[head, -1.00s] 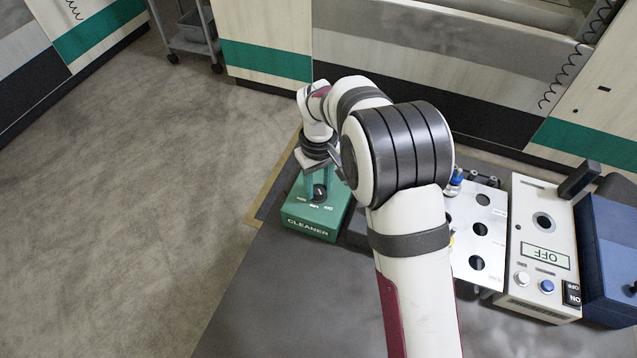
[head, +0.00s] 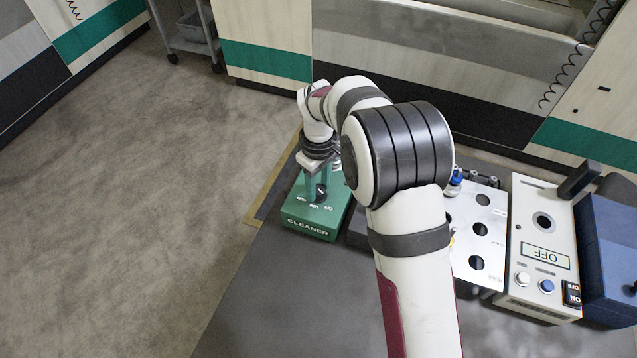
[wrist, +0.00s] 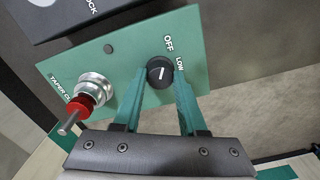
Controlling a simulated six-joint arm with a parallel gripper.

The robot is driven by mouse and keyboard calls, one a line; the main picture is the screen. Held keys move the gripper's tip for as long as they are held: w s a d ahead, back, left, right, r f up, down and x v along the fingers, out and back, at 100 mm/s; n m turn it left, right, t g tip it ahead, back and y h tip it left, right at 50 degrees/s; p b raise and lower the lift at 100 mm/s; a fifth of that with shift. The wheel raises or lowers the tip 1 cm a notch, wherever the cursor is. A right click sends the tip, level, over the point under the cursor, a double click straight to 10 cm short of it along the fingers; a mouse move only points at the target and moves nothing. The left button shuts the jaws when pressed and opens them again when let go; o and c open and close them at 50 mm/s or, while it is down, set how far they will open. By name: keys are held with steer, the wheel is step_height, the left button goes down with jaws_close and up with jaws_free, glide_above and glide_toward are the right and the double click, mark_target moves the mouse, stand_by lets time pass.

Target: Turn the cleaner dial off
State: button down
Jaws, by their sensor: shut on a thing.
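The cleaner unit is a green box (head: 300,222) lettered CLEANER, at the far end of my arm in the head view. Its black round dial (wrist: 160,72) has a white line and shows between my gripper's two green fingers in the wrist view. A third label shows only in the head view. My gripper (head: 322,190) points down over the box. In the wrist view my gripper (wrist: 160,76) is shut on the dial.
A metal fitting with a red-ringed stem (wrist: 88,95) stands on the same green panel, left of the fingers. A dark box (wrist: 75,14) lies beyond it. Right of my arm are a white holed plate (head: 478,215), an OFF-marked control box (head: 530,290) and a blue box (head: 606,250).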

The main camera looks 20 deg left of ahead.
mark_target(319, 189)
steer(key=shift+c, duration=2.3)
jaws_free()
steer(key=shift+r, duration=0.1)
step_height(319, 189, up, 16)
steer(key=shift+f, duration=0.2)
